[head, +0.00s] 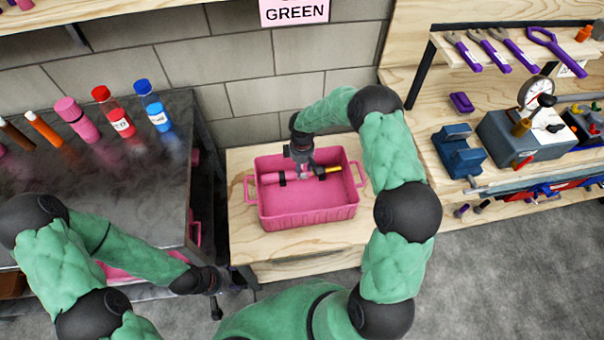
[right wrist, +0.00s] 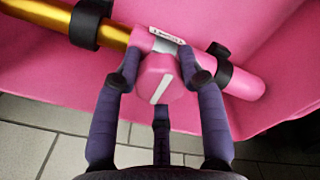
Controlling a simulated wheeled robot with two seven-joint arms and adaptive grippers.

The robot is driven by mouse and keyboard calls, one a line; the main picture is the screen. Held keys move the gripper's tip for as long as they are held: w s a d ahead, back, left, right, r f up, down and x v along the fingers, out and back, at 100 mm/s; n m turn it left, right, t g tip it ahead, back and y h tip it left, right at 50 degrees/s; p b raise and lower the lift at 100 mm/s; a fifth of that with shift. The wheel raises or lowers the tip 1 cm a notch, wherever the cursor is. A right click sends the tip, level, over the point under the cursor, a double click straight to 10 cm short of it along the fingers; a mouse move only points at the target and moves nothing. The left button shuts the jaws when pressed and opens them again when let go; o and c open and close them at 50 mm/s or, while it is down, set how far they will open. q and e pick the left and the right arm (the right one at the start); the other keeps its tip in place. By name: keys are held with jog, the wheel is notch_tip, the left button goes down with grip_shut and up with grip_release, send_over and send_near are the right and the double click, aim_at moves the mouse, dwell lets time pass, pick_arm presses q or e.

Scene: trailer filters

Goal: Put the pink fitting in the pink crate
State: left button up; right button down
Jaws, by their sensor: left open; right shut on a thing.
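The pink fitting (head: 272,178) is a pink tube with black bands, a gold section and a pink knob with a white line. It lies across the inside of the pink crate (head: 308,214), below or near rim height; I cannot tell whether it touches the floor. My right gripper (head: 306,172) is above the crate, its fingers shut around the fitting's middle. In the right wrist view, the fingers (right wrist: 160,85) flank the pink knob (right wrist: 159,72), with the gold section (right wrist: 42,16) at upper left. My left gripper (head: 222,292) is open and empty, low beside the dark table.
The crate stands on a wooden table (head: 290,258) below a GREEN sign (head: 294,10). The dark table (head: 130,190) at left holds several bottles and tubes along its back. A workbench (head: 480,195) with tools and a vise (head: 457,152) stands at right.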

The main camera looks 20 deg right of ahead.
jog(key=shift+f+b, duration=0.55)
jog(key=shift+f, duration=1.4)
jog(key=shift+f, duration=0.1)
jog(key=c, duration=0.7)
grip_release()
jog(key=shift+c, duration=0.2)
notch_tip(320, 180, up, 12)
jog(key=p, duration=0.4)
